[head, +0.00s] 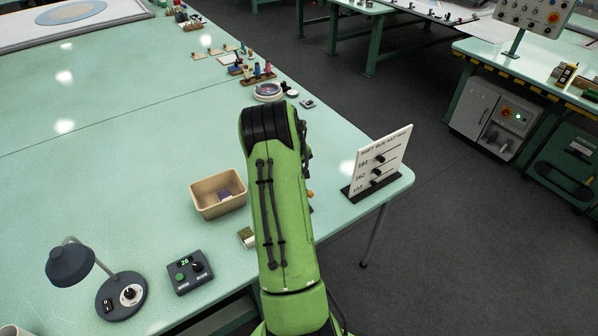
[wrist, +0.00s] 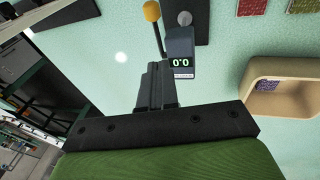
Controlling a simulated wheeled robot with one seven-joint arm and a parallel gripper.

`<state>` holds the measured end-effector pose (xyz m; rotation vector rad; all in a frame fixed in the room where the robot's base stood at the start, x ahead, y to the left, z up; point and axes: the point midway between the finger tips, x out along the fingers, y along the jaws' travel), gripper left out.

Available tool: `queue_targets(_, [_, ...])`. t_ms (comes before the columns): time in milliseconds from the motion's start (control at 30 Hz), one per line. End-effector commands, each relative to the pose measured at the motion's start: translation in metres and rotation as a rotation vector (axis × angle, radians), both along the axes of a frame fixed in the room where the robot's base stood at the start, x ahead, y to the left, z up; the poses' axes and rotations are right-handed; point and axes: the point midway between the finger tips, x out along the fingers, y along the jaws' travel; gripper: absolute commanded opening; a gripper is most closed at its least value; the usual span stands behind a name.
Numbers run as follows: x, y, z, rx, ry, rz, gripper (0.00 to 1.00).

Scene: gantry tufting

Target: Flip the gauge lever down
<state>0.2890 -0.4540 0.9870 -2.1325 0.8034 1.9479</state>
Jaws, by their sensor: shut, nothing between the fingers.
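The gauge (wrist: 181,48) is a dark box with a small lit display, on a dark base plate near the top middle of the wrist view. Its lever (wrist: 159,35) is a thin dark rod with a yellow knob (wrist: 151,11), on the left side of the box. In the head view only an orange-yellow knob (head: 310,194) shows at my arm's right edge; my arm hides the rest. My gripper (wrist: 155,68) is shut and empty, its fingertips close to the lever and the box. I cannot tell whether they touch. The head view hides my gripper.
A tan bin (head: 218,211) with a purple item stands left of my arm. A white sign board (head: 381,160) stands at the table's right edge. A control box (head: 190,272) and a lamp (head: 121,296) are at front left. The table beyond the bin is clear.

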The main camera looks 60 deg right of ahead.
Motion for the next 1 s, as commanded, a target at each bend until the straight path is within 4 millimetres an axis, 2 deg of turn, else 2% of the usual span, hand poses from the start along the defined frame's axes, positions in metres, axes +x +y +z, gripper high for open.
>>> queue_targets(233, [0.002,0.002,0.004,0.000,-0.001,0.001,0.00])
queue_targets(433, [0.020,0.020,0.035,0.000,-0.001,0.005,0.00])
queue_targets(500, [0.006,0.030,0.043,-0.001,-0.001,-0.002,0.00])
queue_targets(700, [-0.020,0.057,0.071,-0.001,-0.002,0.000,0.00])
queue_targets(833, [-0.032,0.068,0.084,0.000,-0.001,0.000,0.00])
queue_targets(1000, [-0.038,0.074,0.090,0.000,0.001,0.001,0.00])
